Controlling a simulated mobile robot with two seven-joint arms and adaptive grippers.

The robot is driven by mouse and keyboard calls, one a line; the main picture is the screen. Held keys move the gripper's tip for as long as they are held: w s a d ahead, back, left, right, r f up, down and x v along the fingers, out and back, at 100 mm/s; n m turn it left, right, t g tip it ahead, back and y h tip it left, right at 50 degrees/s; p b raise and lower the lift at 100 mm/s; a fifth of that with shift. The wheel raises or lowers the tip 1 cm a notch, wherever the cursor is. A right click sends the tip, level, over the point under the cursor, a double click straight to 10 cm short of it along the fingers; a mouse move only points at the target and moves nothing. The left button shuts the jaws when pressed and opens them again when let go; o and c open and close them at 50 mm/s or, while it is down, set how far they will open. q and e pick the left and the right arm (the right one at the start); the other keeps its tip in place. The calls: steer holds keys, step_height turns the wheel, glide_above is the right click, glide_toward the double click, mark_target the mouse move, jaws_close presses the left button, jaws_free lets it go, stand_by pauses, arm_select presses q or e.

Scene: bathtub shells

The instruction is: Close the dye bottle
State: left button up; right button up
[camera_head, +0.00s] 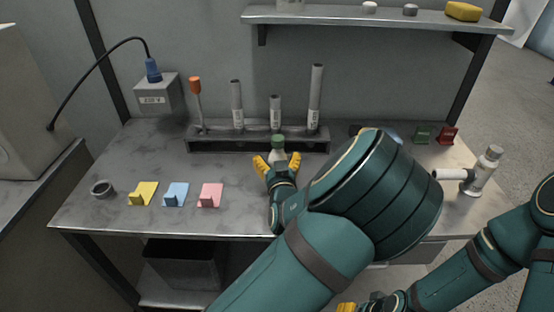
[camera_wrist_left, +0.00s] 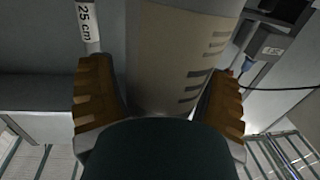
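In the left wrist view a large beige-grey cylinder with dark tick marks (camera_wrist_left: 180,60) fills the space between the fingers of my left gripper (camera_wrist_left: 158,105). I see no clear contact of both fingers with it. The bottle's lower part is hidden by the gripper. My right gripper (camera_head: 347,307) barely shows at the bottom edge, and its opening is unclear.
The rack (camera_head: 230,145) holds several upright grey tubes and an orange-topped stick. Yellow (camera_head: 143,193), blue (camera_head: 176,194) and pink (camera_head: 210,195) blocks lie front left, beside a grey ring (camera_head: 102,188). A white-and-grey fitting (camera_head: 480,173) stands at right. A shelf (camera_head: 350,17) overhangs the back.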

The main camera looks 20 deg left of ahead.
arm_select(q)
steer(key=p+v, duration=0.1)
steer(key=v, duration=1.1)
steer(key=shift+p, duration=0.3)
steer(key=shift+s+r, duration=0.1)
